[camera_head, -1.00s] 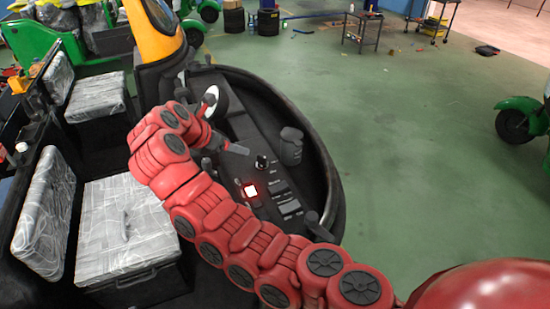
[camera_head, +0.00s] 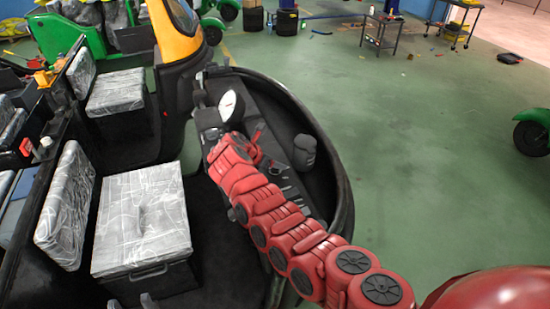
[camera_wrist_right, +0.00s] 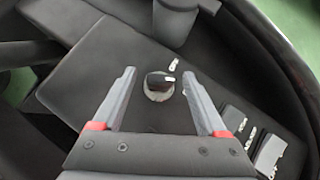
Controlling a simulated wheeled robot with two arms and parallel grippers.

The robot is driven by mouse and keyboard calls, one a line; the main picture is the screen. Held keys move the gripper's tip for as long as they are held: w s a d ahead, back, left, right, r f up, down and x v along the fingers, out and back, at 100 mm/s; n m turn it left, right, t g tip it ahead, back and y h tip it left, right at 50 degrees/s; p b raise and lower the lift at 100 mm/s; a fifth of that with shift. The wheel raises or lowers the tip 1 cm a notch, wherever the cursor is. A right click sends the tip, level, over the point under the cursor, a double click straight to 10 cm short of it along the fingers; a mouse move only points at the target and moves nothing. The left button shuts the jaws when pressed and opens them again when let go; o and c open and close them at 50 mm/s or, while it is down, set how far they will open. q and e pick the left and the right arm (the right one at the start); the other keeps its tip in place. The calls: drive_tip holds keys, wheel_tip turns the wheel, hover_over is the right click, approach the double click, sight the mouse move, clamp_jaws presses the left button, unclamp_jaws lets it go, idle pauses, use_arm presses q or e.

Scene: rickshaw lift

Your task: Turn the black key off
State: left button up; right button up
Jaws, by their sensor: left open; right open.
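The black key (camera_wrist_right: 160,80) sits in a round grey lock on the dark panel in the right wrist view. It shows a small white mark, and a small label (camera_wrist_right: 173,65) lies beside it. My right gripper (camera_wrist_right: 158,73) is open and empty, its two grey fingers on either side of the key in that view. I cannot tell how far above the panel they are. In the head view my red right arm hides the key and most of the right gripper. My left gripper (camera_head: 131,301) is open at the bottom left edge, only its tips showing.
The panel carries a white gauge (camera_head: 231,106) and a dark cup-like holder (camera_head: 304,152). Switches (camera_wrist_right: 234,120) sit right of the key in the wrist view. A curved black rim (camera_head: 343,190) bounds the panel. A plastic-wrapped seat (camera_head: 143,217) stands left.

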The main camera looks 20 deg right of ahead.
drive_tip(key=shift+x, duration=0.85)
drive_tip(key=shift+c, duration=0.2)
clamp_jaws()
